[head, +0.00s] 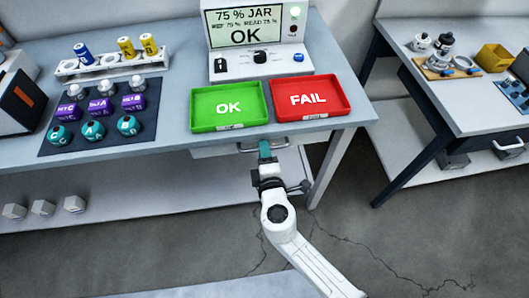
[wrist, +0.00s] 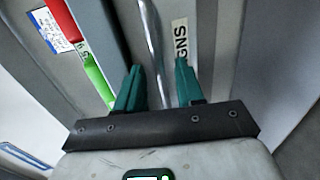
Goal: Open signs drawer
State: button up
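The signs drawer (head: 215,152) sits under the front edge of the middle bench and looks shut. Its metal handle shows in the wrist view as a bright bar (wrist: 151,40). A label ending in "GNS" (wrist: 180,42) is beside the bar on the drawer front. My gripper (head: 264,148) is at the drawer front, by the handle. In the wrist view, its teal fingers (wrist: 159,68) stand apart with the handle bar between them. A gap shows between the fingers, and I cannot tell whether either touches the bar.
A green OK tray (head: 205,98) and a red FAIL tray (head: 325,87) lie on the bench above the drawer. A tester reading "75 % JAR" (head: 262,65) stands behind them. A second bench (head: 440,105) is at the right. Floor in front is clear.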

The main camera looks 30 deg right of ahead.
grip_shut()
dwell(0.6)
